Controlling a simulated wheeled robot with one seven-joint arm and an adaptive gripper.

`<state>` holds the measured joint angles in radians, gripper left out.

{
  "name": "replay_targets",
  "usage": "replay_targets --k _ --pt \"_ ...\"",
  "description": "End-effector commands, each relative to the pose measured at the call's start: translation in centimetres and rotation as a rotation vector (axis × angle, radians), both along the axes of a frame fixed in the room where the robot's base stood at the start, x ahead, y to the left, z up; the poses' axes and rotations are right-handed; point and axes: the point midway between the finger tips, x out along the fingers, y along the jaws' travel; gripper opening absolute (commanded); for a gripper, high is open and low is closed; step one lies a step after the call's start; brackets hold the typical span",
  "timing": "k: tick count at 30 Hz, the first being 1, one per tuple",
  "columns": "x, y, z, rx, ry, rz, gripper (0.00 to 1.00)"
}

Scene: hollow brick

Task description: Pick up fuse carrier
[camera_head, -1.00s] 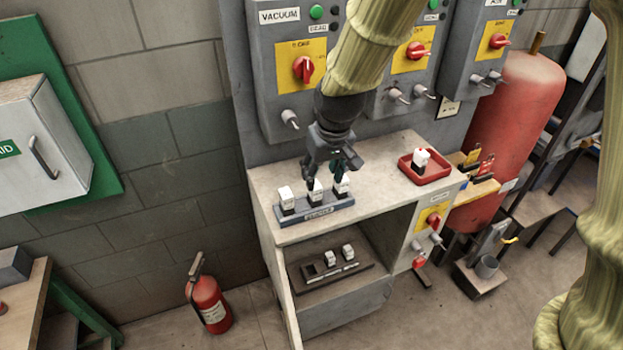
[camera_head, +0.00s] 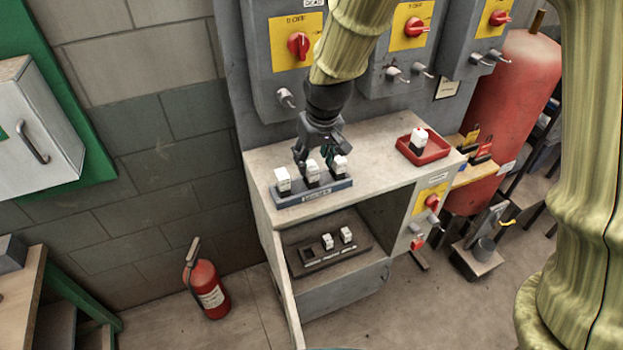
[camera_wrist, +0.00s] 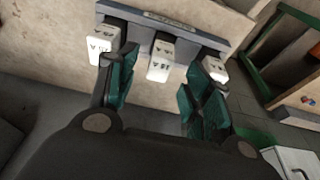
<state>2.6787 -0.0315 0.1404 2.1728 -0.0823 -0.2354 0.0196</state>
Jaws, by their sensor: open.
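Three white-topped fuse carriers stand in a row in a grey rack (camera_head: 315,194) on the bench top: a left one (camera_head: 282,180), a middle one (camera_head: 312,174) and a right one (camera_head: 341,168). My gripper (camera_head: 317,160) points down at the row, open and empty. In the wrist view its green-padded fingers (camera_wrist: 160,84) spread to either side of the middle carrier (camera_wrist: 161,62), with the outer carriers (camera_wrist: 103,42) and (camera_wrist: 215,68) beyond each finger. I cannot tell the exact gap to the middle carrier. Another carrier (camera_head: 418,138) stands in a red tray (camera_head: 435,154).
A dark rack (camera_head: 315,259) with two white-topped pieces sits on the shelf below. Grey switch boxes (camera_head: 267,85) hang on the wall behind the bench. The bench top (camera_head: 375,150) is clear between rack and red tray. A fire extinguisher (camera_head: 208,287) stands on the floor at left.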

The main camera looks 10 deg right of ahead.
Motion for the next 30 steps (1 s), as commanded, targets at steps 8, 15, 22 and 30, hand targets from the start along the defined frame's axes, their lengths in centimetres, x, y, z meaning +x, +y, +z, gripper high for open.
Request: replay_targets --k 8,15,22,30 --pt "1.0 0.2 -3.3 0.0 0.002 0.0 0.5" --pt "1.4 0.3 -4.1 0.0 0.0 0.0 0.5" --pt "1.4 0.3 -4.1 0.0 0.001 0.0 0.39" --pt "1.3 0.3 -4.1 0.0 0.001 0.0 0.0"
